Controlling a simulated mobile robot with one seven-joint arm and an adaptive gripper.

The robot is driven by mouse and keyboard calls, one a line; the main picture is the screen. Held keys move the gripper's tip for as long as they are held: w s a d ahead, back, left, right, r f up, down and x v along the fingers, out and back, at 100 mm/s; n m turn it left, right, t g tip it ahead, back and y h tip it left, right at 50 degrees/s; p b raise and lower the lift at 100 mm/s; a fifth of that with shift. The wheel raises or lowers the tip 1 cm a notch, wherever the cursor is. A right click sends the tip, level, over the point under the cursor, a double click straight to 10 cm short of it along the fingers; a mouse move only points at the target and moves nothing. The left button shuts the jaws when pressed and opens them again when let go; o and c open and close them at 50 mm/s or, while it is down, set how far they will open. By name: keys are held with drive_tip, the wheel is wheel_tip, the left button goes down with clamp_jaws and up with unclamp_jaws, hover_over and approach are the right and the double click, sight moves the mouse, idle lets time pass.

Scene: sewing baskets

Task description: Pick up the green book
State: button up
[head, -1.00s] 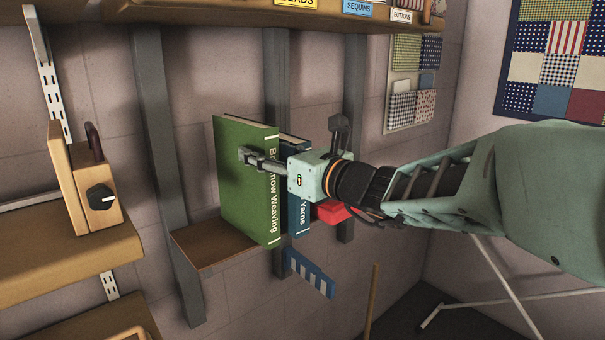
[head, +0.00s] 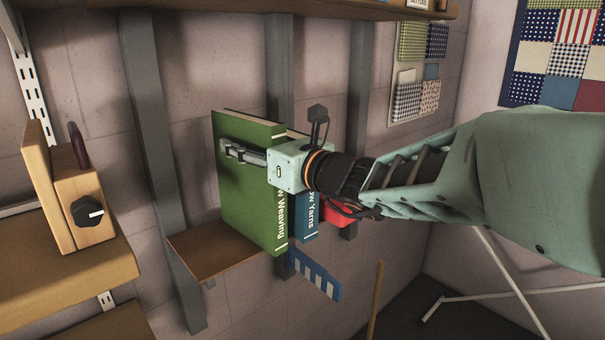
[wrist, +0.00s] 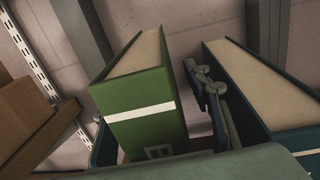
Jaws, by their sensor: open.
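The green book (head: 245,195) stands upright on a small brown wall shelf, with its spine, lettered in white, facing out. My gripper (head: 243,153) is at the upper part of the book, open around it. One finger lies along the book's left face; the other is hidden in the head view. In the wrist view, the green book (wrist: 140,97) stands between my two fingers. The right finger (wrist: 215,105) is in the gap between it and a blue book (wrist: 262,90). I cannot tell whether either finger touches the green book.
The blue book (head: 307,210) stands just right of the green one, partly behind my gripper. A red object (head: 338,214) is beyond it. The small shelf (head: 212,252) has bare room at left. A wooden shelf (head: 65,270) with a knobbed box is at far left; another shelf (head: 250,17) hangs above.

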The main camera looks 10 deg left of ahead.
drive_tip(key=shift+w+a, duration=0.15)
drive_tip(key=shift+c, duration=0.5)
clamp_jaws()
